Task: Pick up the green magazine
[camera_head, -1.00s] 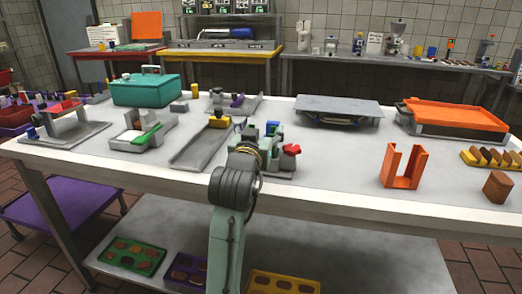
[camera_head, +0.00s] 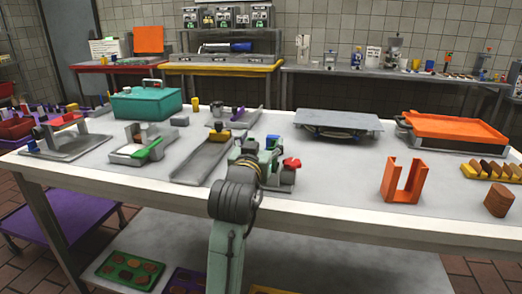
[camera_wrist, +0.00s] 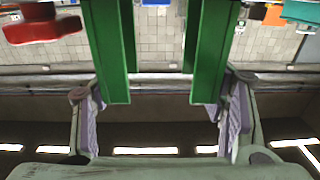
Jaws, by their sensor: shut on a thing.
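The green magazine (camera_wrist: 207,55) fills the upper middle of the wrist view as two upright green walls with a gap between them. My gripper (camera_wrist: 160,102) is shut on it, with one finger beside each outer wall. The far end of the magazine runs out of the picture. In the head view my arm reaches over the front of the white table, and its wrist hides most of the gripper. I cannot clearly tell the magazine from the greenish parts there.
An orange U-shaped magazine (camera_head: 402,180) and a brown block (camera_head: 498,198) stand at the right of the table (camera_head: 335,205). A red knob (camera_head: 291,163) is close by my wrist.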

